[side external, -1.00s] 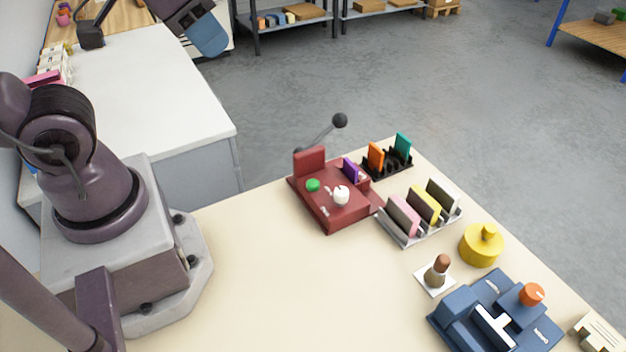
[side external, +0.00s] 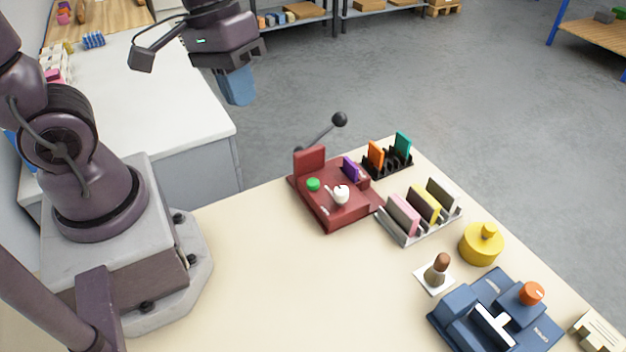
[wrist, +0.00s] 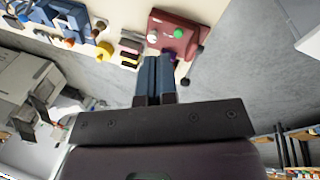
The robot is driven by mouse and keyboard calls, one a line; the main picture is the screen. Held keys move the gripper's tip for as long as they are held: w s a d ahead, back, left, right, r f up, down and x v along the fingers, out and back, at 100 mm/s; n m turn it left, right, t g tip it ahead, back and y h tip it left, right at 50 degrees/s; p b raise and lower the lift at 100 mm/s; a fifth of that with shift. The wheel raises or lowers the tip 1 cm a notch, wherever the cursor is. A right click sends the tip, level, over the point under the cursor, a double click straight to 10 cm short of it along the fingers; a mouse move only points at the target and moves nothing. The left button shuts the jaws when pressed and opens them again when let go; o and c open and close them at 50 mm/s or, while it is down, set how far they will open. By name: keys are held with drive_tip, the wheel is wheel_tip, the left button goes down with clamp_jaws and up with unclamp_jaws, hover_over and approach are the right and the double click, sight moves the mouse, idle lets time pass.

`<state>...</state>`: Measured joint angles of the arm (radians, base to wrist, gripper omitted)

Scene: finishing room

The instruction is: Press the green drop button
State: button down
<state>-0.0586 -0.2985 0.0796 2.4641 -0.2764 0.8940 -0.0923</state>
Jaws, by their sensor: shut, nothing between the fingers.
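The green button (side external: 313,184) is a small round cap on the left part of a dark red machine (side external: 335,214). A white knob (side external: 341,195) stands to its right, and a lever with a black ball (side external: 340,120) rises behind. In the wrist view the green button (wrist: 178,33) also shows on the red machine (wrist: 182,19), beyond my fingertips. My gripper (side external: 238,98) is up and left of the machine, well clear of it. Its blue fingers (wrist: 153,62) are together with nothing between them.
A black rack (side external: 388,168) with orange and teal pieces and a grey rack (side external: 412,236) with several pieces stand right of the machine. A yellow pot (side external: 481,247), a brown-topped stamp (side external: 438,270) and a blue machine (side external: 495,320) are nearer. The front-left tabletop (side external: 270,280) is clear.

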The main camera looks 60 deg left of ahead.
drive_tip(key=w+d+f+n+g+h, duration=0.1)
drive_tip(key=w+f+n+h, duration=0.2)
drive_tip(key=f+n, duration=0.35)
drive_tip(key=n+t+h, duration=0.1)
drive_tip(key=n+t, duration=0.5)
drive_tip(key=n, duration=1.8)
hover_over(313, 179)
wheel_tip(313, 179, down, 5)
drive_tip(key=shift+s, duration=0.1)
drive_tip(key=shift+f, duration=4.4)
drive_tip(key=shift+f, duration=0.1)
drive_tip(key=shift+f, duration=0.35)
